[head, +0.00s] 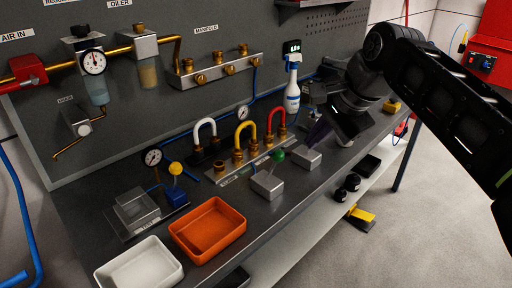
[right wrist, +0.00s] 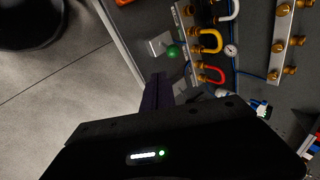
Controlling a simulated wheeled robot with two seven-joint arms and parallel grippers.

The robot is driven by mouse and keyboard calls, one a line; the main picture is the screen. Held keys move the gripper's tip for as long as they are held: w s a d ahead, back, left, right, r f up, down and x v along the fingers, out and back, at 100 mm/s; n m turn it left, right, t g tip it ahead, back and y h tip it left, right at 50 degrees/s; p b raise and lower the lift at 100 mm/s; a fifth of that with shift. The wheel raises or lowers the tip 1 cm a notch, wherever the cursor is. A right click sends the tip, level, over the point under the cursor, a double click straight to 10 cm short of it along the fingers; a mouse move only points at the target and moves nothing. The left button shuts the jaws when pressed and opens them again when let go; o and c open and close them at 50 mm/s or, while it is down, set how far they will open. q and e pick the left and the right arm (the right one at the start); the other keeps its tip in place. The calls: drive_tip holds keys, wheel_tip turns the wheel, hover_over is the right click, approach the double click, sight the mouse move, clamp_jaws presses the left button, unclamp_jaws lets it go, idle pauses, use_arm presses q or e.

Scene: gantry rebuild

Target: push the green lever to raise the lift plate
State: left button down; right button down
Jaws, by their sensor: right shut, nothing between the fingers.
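The green lever (head: 277,155) has a ball knob and stands on a small grey block (head: 266,185) at the bench's front middle. Its green knob also shows in the right wrist view (right wrist: 173,52). My right gripper (head: 316,133) is shut and empty, to the right of the lever; its dark purple fingers (right wrist: 155,92) point toward the knob with a visible gap. A grey plate on a block (head: 137,206), probably the lift plate, sits at the bench's left; its height is hard to tell. My left gripper is not in view.
Another grey block (head: 306,159) sits right of the lever. Red, yellow and white hoses (head: 244,133) stand behind it. A yellow-knobbed blue block (head: 176,194), an orange tray (head: 208,230) and a white tray (head: 140,268) lie left. A spray bottle (head: 292,95) hangs behind.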

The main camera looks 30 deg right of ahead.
drive_tip(key=shift+s+a+f+m+g, duration=0.25)
drive_tip(key=shift+s+m, duration=0.1)
drive_tip(key=shift+s, duration=0.2)
drive_tip(key=shift+s+a+f+m+g, duration=0.1)
drive_tip(key=shift+s+f+m+g, duration=0.2)
drive_tip(key=shift+s, duration=0.25)
drive_tip(key=p, duration=0.1)
approach(274, 167)
drive_tip(key=shift+s+d+f, duration=0.15)
drive_tip(key=shift+f, duration=0.7)
drive_tip(key=shift+s+d+f, duration=0.2)
drive_tip(key=shift+f, duration=0.65)
